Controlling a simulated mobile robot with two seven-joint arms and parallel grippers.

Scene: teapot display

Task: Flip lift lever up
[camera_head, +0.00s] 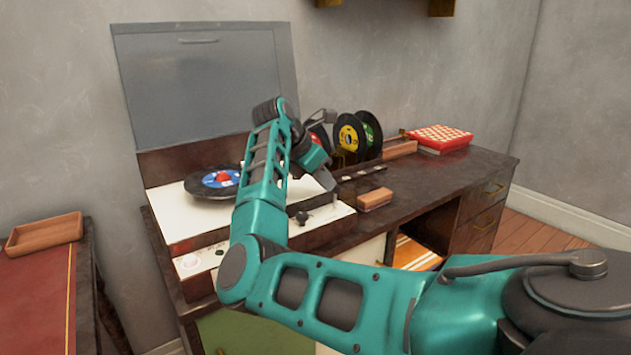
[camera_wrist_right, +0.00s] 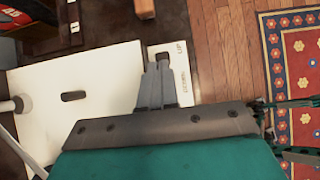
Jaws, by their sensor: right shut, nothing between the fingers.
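The record player's white deck (camera_head: 183,217) shows in the head view, partly hidden behind my right arm. My right gripper (camera_head: 326,183) is over the right part of the deck, pointing down. In the right wrist view the gripper's fingers (camera_wrist_right: 157,88) are together and empty, over the edge of the white deck (camera_wrist_right: 110,82). My left gripper is not in view.
A black record (camera_head: 205,188) with a blue label lies on the player, below its raised grey lid (camera_head: 210,80). A small wooden block (camera_head: 374,199) lies right of the deck. Upright records (camera_head: 350,138) and a red box (camera_head: 440,137) stand farther back. The cabinet's right top is mostly clear.

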